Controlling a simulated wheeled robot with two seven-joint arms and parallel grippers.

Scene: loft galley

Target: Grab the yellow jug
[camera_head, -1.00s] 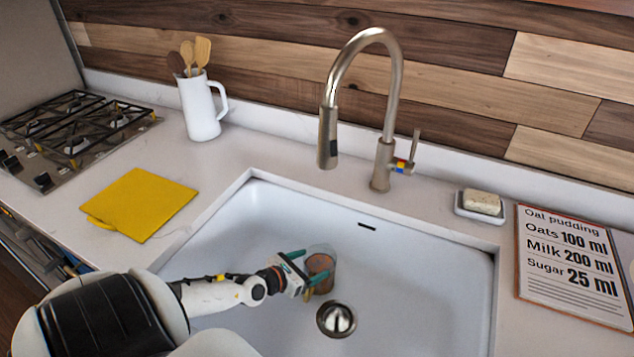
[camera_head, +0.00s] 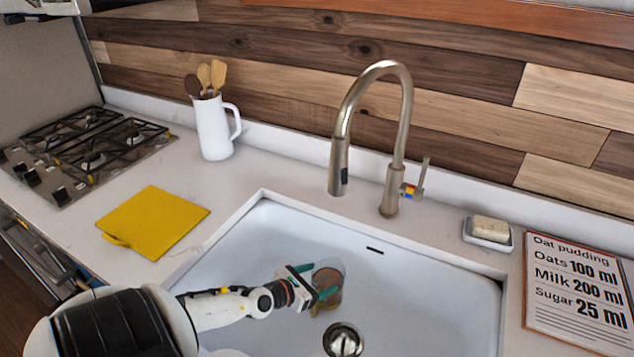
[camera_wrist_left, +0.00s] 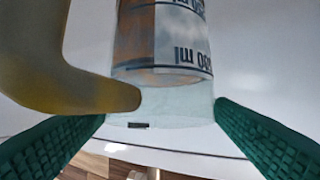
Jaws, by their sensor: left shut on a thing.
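The yellow jug (camera_head: 329,281) stands in the sink, close to the drain. It is a clear measuring jug with a yellow handle and a brownish inside. In the left wrist view, the clear jug (camera_wrist_left: 165,104) shows printed marks in its upper part, and its curved yellow handle (camera_wrist_left: 62,84) is at the left. My left gripper (camera_head: 321,280) has green fingers and is shut on the jug, one finger on each side. The fingers also show in the left wrist view. My right gripper is not in view.
The white sink (camera_head: 440,300) surrounds the jug, with the drain (camera_head: 343,339) just in front. The tall faucet (camera_head: 398,130) rises behind. A stove (camera_head: 85,150) is at left.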

